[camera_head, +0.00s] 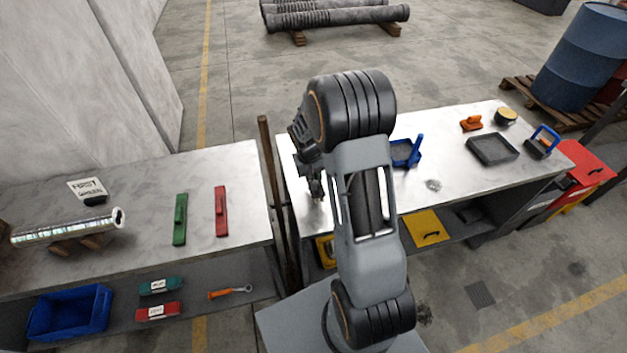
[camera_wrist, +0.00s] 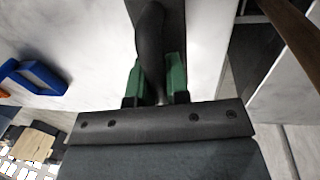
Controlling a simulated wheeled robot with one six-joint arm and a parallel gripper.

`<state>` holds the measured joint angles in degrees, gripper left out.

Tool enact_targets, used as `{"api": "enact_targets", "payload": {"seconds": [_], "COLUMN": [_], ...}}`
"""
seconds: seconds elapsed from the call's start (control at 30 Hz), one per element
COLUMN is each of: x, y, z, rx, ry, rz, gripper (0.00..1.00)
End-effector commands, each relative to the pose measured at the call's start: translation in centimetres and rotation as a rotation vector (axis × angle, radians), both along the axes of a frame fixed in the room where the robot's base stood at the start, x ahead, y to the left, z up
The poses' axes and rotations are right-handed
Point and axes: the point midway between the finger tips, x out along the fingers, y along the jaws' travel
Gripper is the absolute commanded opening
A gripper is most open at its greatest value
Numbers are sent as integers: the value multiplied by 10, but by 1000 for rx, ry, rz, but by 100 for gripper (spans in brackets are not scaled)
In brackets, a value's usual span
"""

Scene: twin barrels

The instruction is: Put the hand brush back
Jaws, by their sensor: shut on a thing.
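My gripper (camera_wrist: 156,82) has green finger pads in the wrist view. It is shut on a dark, curved handle (camera_wrist: 150,40), which I take to be the hand brush's. A dark strip shows behind the handle at the top edge; I cannot tell whether it is part of the brush. In the head view my gripper (camera_head: 316,190) is over the left end of the right-hand bench (camera_head: 455,125), partly hidden by my arm. The brush cannot be made out there.
A blue dustpan-like item (camera_head: 407,152) lies right of my arm. A dark tray (camera_head: 492,148) and an orange-handled tool (camera_head: 471,123) lie farther right. The left bench (camera_head: 140,215) holds a green tool (camera_head: 180,220) and a red one (camera_head: 221,211). A brown post (camera_head: 270,180) stands between the benches.

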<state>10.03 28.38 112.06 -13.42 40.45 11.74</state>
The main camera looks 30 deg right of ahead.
Motion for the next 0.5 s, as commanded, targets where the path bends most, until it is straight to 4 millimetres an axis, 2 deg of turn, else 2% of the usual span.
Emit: {"api": "enact_targets", "payload": {"seconds": [0.2, 0.5], "x": [1, 2], "y": [0, 0], "z": [-27, -32], "rx": [0, 0], "ry": [3, 0], "rz": [1, 1], "gripper": [0, 0]}}
